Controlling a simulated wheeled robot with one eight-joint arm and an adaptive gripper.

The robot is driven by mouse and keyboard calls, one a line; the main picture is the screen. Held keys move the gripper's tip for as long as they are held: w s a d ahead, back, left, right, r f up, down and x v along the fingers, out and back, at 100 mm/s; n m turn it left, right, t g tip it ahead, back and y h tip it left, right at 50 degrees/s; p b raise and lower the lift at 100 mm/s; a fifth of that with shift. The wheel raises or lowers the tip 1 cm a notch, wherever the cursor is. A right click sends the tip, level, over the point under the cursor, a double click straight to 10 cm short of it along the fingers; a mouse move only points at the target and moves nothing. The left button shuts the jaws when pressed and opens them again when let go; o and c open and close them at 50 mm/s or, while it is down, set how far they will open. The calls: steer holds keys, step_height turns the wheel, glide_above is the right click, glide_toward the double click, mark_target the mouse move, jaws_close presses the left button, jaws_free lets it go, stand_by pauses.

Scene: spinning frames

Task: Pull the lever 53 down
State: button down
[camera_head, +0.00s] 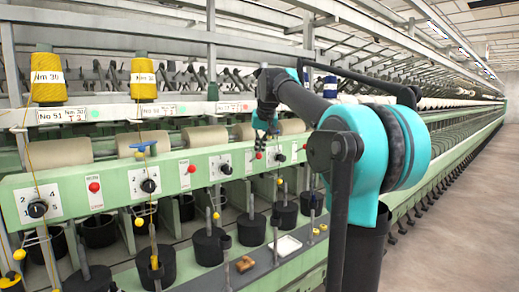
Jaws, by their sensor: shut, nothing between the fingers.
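The panel carries black knobs on white numbered plates. One knob (226,169) sits just left of my gripper, and another (280,157) just right of it. I cannot tell whether the gripper touches the panel. A white label near the left reads No 51 (62,115). The labels further right are too small to read, so I cannot tell which part is lever 53.
Yellow yarn cones (143,78) stand at the upper left. Beige rollers (205,137) run above the panel. Black cans (208,245) and a shelf with a white tray (285,246) lie below. The aisle floor (460,215) at the right is clear.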

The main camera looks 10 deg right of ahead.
steer(key=shift+s+d+f+t, duration=0.15)
steer(key=shift+s+f+t, duration=0.1)
steer(key=shift+t, duration=0.15)
steer(key=f+t+y, duration=0.1)
steer(key=t, duration=0.1)
steer(key=s+f+t+y, duration=0.1)
steer(key=f+t, duration=0.1)
steer(key=s+d+f+m+t+y, duration=0.1)
steer(key=t, duration=0.1)
steer(key=shift+f, duration=0.25)
stand_by(0.3)
steer(key=shift+r, duration=0.1)
steer(key=shift+r, duration=0.7)
